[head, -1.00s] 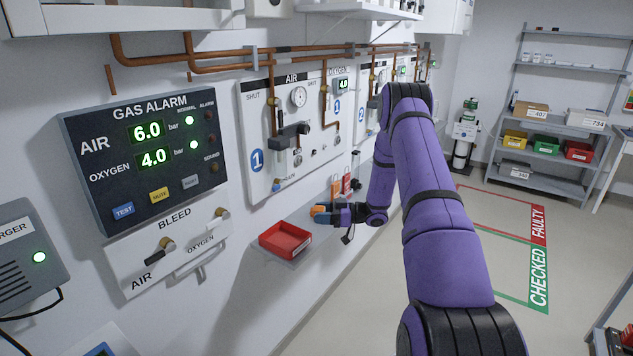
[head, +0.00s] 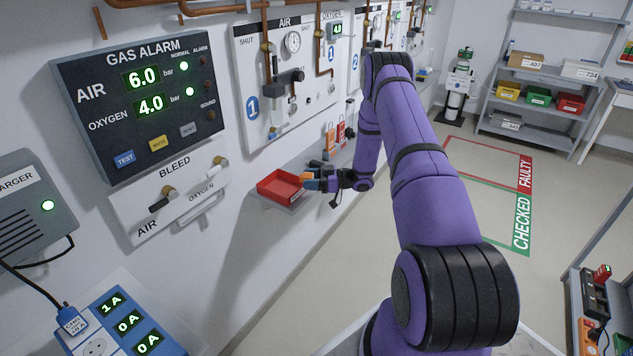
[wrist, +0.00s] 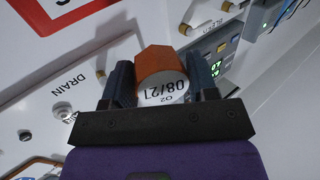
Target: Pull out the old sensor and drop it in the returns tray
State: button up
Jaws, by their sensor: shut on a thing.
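The old sensor (wrist: 160,62) is an orange hexagonal piece with a white end marked "O2 08/21". My gripper (wrist: 160,78) is shut on it, one dark finger on each side, in the wrist view. In the head view the orange sensor (head: 311,183) shows at the tip of my gripper (head: 318,182), close to the right side of a red open tray (head: 283,196) on the wall shelf. The tray's label is too small to read. I cannot tell from this angle whether the sensor is over the tray's rim or just beside it.
Orange and red tags (head: 336,136) hang on the wall behind my gripper. The gas alarm panel (head: 140,105) and bleed panel (head: 168,200) are on the wall to the left. The floor right of the shelf is open, with marked "FAULTY" and "CHECKED" areas (head: 510,205).

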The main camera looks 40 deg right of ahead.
jog(key=w, duration=0.2)
jog(key=w+a, duration=0.1)
jog(key=w, duration=0.1)
jog(key=w+a, duration=0.1)
jog(key=shift+w+f, duration=0.35)
jog(key=shift+w, duration=0.05)
jog(key=shift+w+a+f, duration=0.15)
jog(key=shift+w+f, duration=0.3)
jog(key=shift+f, duration=0.2)
jog(key=shift+w+a+f, duration=0.25)
jog(key=shift+w+f, duration=0.15)
jog(key=shift+f, duration=0.3)
jog(key=o, duration=1.3)
jog(key=shift+a+f, duration=0.1)
jog(key=shift+f, duration=0.05)
jog(key=shift+s, duration=0.1)
jog(key=v, duration=1.1)
jog(key=shift+r, duration=0.35)
